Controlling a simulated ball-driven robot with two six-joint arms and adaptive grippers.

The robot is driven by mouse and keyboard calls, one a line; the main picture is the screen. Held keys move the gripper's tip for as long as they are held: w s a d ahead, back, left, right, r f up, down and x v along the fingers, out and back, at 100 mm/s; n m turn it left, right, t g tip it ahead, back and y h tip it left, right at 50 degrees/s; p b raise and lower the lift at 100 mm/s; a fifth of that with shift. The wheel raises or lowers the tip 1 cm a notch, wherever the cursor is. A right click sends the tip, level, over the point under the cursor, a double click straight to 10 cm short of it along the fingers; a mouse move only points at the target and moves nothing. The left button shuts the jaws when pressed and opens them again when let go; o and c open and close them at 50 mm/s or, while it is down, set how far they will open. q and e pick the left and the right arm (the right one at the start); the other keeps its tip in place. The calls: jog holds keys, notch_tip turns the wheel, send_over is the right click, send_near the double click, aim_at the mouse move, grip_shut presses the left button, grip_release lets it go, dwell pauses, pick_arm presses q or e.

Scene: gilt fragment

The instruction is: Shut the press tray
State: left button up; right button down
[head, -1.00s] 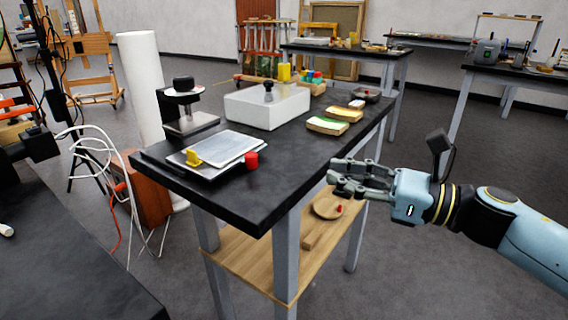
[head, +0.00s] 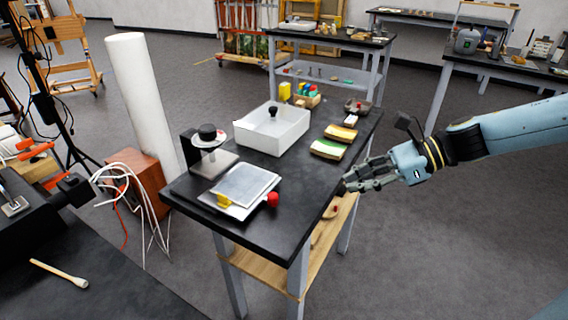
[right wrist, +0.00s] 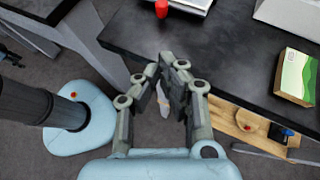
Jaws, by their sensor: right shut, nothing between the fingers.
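A flat silver plate on a pale, shallow tray (head: 233,208) lies near the front of the black-topped table in the head view. I take this for the press tray, though I cannot be sure. A yellow piece (head: 222,201) sits at its front edge and a red knob (head: 272,199) at its right corner. The red knob also shows at the top of the right wrist view (right wrist: 161,9). My right gripper (head: 352,187) is shut and empty beside the table's right edge, apart from the tray. In its wrist view the fingertips (right wrist: 168,62) meet near the table edge. My left gripper is out of view.
A black stand with a round top (head: 208,134) stands behind the tray. A white box with a black knob (head: 270,141) is behind it to the right. A wooden shelf (head: 262,272) is below the tabletop (head: 255,232).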

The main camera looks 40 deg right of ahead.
aim_at(263, 189)
jog(key=b+x, duration=0.6)
jog(key=x, duration=0.1)
jog(key=shift+w+f, duration=0.1)
jog(key=shift+f, duration=0.35)
jog(key=b+x, duration=0.2)
jog(key=shift+w+a, duration=0.3)
jog(key=shift+w+a+r, duration=0.25)
jog(key=shift+w+a, duration=1.05)
jog(key=shift+w, duration=0.05)
jog(key=w+b, duration=0.2)
jog(key=w+a+b, duration=0.1)
jog(key=w+b, duration=0.1)
jog(key=w+a+b, duration=0.1)
jog(key=w+b, duration=0.1)
jog(key=w, duration=0.1)
jog(key=shift+f+b, duration=0.3)
jog(key=shift+w+r, duration=0.1)
jog(key=shift+r, duration=0.2)
